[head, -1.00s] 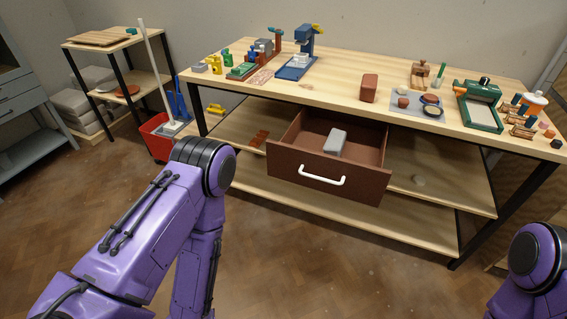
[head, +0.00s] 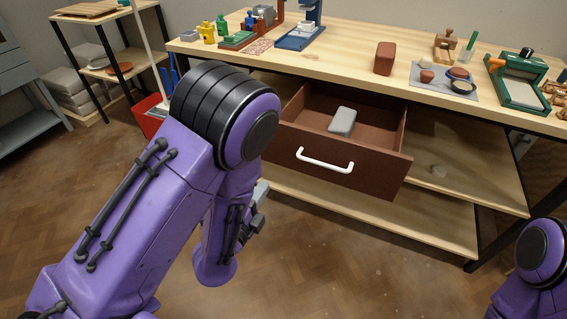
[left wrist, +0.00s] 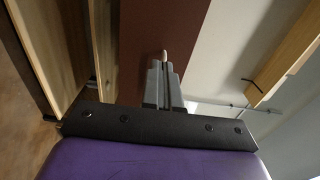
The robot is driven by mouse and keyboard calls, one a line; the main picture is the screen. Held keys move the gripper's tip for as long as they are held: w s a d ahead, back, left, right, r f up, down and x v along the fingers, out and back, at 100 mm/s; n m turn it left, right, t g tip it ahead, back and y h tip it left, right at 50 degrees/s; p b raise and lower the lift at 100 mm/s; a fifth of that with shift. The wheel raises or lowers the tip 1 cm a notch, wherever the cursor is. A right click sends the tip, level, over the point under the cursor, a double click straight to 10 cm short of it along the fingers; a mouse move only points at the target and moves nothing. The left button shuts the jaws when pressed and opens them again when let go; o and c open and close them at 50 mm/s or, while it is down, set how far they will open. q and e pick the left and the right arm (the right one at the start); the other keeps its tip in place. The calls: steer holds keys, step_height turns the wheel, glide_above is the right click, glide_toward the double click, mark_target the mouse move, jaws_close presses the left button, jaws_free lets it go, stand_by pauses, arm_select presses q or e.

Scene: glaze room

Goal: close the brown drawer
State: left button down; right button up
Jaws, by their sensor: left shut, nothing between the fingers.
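The brown drawer (head: 378,178) under the workbench stands pulled out, with its inside showing. A white bar handle (head: 325,164) is on its front, and a grey block (head: 343,121) lies inside. My left gripper (head: 262,190) is partly hidden behind my forearm, in front of the drawer's left end. In the left wrist view the left gripper (left wrist: 164,72) is shut and empty, pointing toward the brown drawer front (left wrist: 145,30). A small pale tip, perhaps the handle, shows just beyond the fingers. I cannot tell whether they touch. My right gripper is out of view.
The wooden workbench (head: 345,62) carries a brown block (head: 385,58), a green-framed tray (head: 517,80) and other tools. A lower shelf (head: 465,185) runs beneath the drawer. A red bucket (head: 150,118) stands at the left. The floor in front is clear.

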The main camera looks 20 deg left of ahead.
arm_select(q)
steer(key=b, duration=0.7)
glide_toward(288, 148)
steer(key=s, duration=0.2)
steer(key=shift+w+d+p, duration=0.15)
steer(key=shift+w+p, duration=0.55)
steer(key=shift+w, duration=3.7)
